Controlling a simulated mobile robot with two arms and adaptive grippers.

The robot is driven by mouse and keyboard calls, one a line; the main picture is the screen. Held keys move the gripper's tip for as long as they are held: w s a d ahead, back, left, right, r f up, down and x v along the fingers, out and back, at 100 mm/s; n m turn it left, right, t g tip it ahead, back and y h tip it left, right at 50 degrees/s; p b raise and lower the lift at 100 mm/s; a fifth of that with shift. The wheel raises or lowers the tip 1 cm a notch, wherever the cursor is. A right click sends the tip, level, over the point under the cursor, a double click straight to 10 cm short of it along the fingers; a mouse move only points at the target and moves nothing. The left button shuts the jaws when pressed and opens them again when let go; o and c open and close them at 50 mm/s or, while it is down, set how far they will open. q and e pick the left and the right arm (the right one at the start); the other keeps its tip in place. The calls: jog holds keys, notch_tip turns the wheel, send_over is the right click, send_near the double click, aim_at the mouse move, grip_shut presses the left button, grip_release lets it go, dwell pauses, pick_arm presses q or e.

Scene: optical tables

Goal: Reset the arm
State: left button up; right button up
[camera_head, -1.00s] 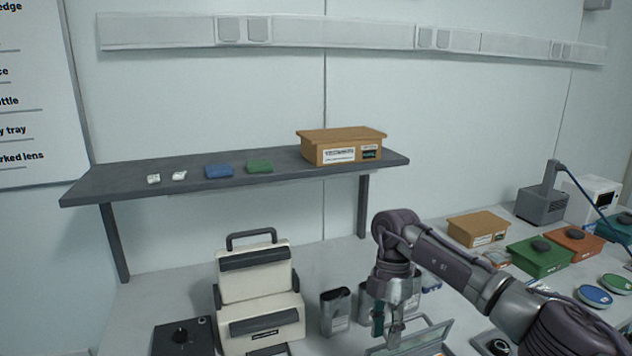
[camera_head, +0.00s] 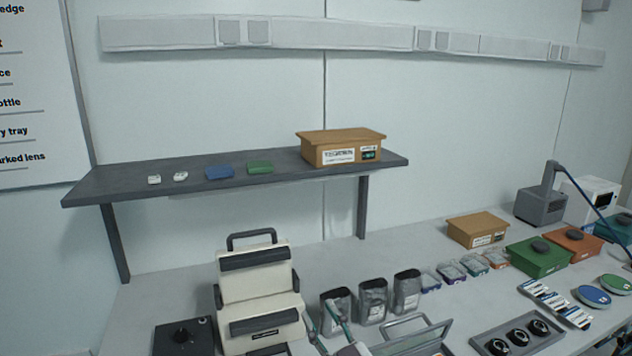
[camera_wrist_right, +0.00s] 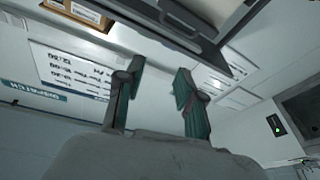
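My right gripper (camera_head: 325,322) shows at the bottom edge of the head view, pointing up, in front of the grey pouches and beside the cream case. In the right wrist view my right gripper (camera_wrist_right: 158,85) has its two teal-padded fingers apart with nothing between them. Most of the right arm is out of the head view. My left gripper is not in view.
The cream case (camera_head: 258,283) and several grey pouches (camera_head: 372,301) stand near the gripper. A dark shelf (camera_head: 120,183) holds a brown box (camera_head: 340,148). A lens tray (camera_head: 481,343) and green box (camera_head: 538,258) are at right.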

jog(key=s+d+f+m+g+h, duration=0.3)
jog(key=s+d+f+m+h, duration=0.15)
jog(key=d+f+h, duration=0.45)
jog(key=s+d+f+m+g, duration=0.1)
jog(key=s+d+f+g, duration=0.3)
jog(key=s, duration=0.5)
jog(key=s+d+f+g, duration=0.35)
jog(key=s+f, duration=0.25)
jog(key=s, duration=0.2)
jog(key=s+d+f+m+g, duration=0.1)
jog(key=s+d+f+g, duration=0.3)
jog(key=s, duration=0.5)
notch_tip(320, 180, down, 29)
jog(key=s+a+g, duration=0.1)
jog(key=s+g, duration=0.1)
jog(key=s, duration=0.1)
jog(key=s+d+f, duration=0.2)
jog(key=s+f, duration=1.1)
jog(key=s, duration=0.2)
jog(key=shift+d+f+n+g+h, duration=0.4)
jog(key=shift+n+g, duration=0.05)
jog(key=shift+s, duration=0.1)
